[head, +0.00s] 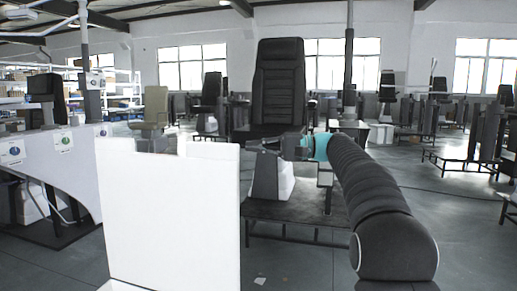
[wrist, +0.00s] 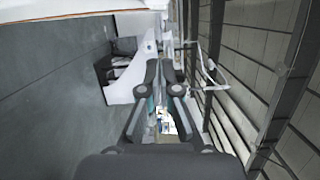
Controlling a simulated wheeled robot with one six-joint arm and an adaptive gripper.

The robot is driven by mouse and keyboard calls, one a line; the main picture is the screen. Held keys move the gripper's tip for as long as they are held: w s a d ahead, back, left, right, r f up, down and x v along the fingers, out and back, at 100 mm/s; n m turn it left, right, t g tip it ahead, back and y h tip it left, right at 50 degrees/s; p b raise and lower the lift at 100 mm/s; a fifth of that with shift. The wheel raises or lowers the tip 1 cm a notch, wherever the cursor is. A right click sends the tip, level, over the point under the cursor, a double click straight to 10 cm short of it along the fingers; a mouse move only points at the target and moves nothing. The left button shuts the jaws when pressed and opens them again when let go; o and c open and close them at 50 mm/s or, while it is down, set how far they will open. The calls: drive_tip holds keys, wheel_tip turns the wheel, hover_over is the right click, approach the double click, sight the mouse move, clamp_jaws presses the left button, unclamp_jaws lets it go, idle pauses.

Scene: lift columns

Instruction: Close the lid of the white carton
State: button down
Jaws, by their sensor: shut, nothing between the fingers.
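The white carton (head: 170,215) fills the lower left of the head view, with a large flat white panel facing me. Small white edges show behind the panel's top; I cannot tell whether they are flaps, and the carton's inside is hidden. My gripper (head: 252,146) points left, close to the panel's upper right corner in the picture. I cannot tell whether it touches the carton. In the wrist view, my gripper's fingers (wrist: 160,68) are shut and empty. White surfaces lie beyond and left of them, and I cannot tell which belong to the carton.
A black high-backed seat (head: 278,88) stands on a dark low platform (head: 300,209) behind my gripper. A white curved counter (head: 60,160) is at the left. More seats and stands fill the hall behind. Grey floor (head: 465,235) is open at the lower right.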

sight(226, 148)
drive_tip(key=shift+s+a+r+b, duration=0.1)
drive_tip(key=shift+s+a+b, duration=0.3)
drive_tip(key=shift+a, duration=0.9)
drive_tip(key=shift+s+a+b, duration=0.1)
drive_tip(key=shift+s+a, duration=0.55)
drive_tip(key=shift+a, duration=0.65)
drive_tip(key=shift+s+a+r+b, duration=0.15)
drive_tip(key=shift+s+a, duration=0.35)
drive_tip(key=shift+a, duration=0.8)
drive_tip(key=shift+d+f, duration=0.1)
